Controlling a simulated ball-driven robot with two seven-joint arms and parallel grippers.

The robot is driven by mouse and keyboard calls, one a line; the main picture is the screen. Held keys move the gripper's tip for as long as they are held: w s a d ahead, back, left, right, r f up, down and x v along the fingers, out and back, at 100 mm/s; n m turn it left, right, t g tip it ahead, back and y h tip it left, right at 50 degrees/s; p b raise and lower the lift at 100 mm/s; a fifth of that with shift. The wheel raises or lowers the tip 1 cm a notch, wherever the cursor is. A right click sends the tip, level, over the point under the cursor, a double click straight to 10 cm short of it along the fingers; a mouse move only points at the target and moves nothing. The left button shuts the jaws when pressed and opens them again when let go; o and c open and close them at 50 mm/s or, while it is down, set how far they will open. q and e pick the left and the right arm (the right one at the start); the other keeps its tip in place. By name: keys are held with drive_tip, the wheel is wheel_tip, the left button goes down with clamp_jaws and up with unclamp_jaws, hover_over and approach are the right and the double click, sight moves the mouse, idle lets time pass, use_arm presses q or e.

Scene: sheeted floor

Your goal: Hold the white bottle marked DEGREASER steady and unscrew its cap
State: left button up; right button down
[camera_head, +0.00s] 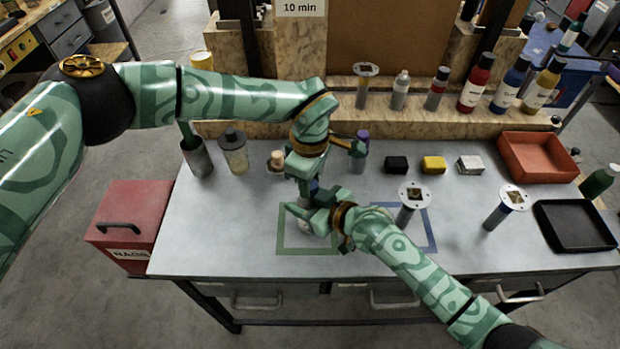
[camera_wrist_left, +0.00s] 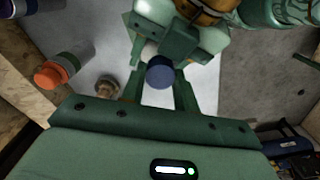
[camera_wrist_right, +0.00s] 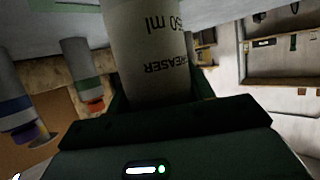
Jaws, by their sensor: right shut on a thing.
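The white DEGREASER bottle stands in the green outlined square (camera_head: 283,250) on the bench, mostly hidden by my grippers in the head view. Its printed side (camera_wrist_right: 150,50) fills the right wrist view, upside down. My right gripper (camera_head: 312,222) is shut on the bottle's body from the side. The dark blue cap (camera_wrist_left: 160,72) shows from above in the left wrist view. My left gripper (camera_wrist_left: 158,82) points down over the bottle, its fingers apart with the cap between them. I see a gap beside the cap, and no clear contact.
A blue outlined square (camera_head: 433,240) lies to the right, with a flanged post (camera_head: 411,205) at it. Several bottles and small boxes line the back. A red tray (camera_head: 537,158) and black tray (camera_head: 574,226) are at the right. The bench's front left is clear.

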use_arm(q)
drive_tip(key=o, duration=0.4)
drive_tip(key=shift+c, duration=0.2)
drive_tip(key=shift+r, duration=2.3)
use_arm(e)
drive_tip(key=shift+c, duration=2.4)
unclamp_jaws()
